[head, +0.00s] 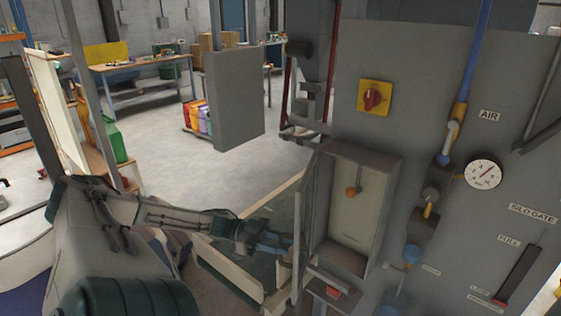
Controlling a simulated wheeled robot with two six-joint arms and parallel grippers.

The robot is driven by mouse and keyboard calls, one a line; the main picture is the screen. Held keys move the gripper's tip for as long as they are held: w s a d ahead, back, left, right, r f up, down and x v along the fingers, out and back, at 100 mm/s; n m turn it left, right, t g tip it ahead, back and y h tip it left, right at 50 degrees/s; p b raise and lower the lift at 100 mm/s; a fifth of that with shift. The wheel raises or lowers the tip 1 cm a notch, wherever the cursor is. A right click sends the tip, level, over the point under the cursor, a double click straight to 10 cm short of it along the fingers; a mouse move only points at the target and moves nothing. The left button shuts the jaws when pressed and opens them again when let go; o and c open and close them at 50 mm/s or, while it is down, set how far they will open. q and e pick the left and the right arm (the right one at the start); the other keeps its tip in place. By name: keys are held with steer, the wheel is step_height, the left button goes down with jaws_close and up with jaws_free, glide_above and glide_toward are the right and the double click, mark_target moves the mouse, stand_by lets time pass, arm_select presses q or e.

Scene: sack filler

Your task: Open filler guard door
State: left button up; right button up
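The grey sack filler panel (429,135) fills the right side of the head view. An open-fronted grey box (391,200) is mounted on it, with an orange knob (351,191) on a short rod inside. A narrow framed panel, which looks like the guard door (312,205), stands out from the box's left side, seen nearly edge-on. The box's pale interior shows. My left gripper (282,246) reaches in from the left, close to the lower outer edge of this door. Its fingertips are small and partly hidden, so contact and opening are unclear. My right gripper is not in view.
A red and yellow switch (374,97), a pressure gauge (484,174) and a blue pipe (477,50) are on the panel. A grey rectangular block (238,98) stands left of it. Workbenches (140,64) and colourful sacks (198,117) are behind. Open floor lies between.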

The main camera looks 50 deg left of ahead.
arm_select(q)
steer(key=p+v, duration=0.2)
steer(key=v, duration=0.8)
steer(key=shift+s+a, duration=0.2)
steer(key=shift+a, duration=0.15)
steer(key=shift+f, duration=0.1)
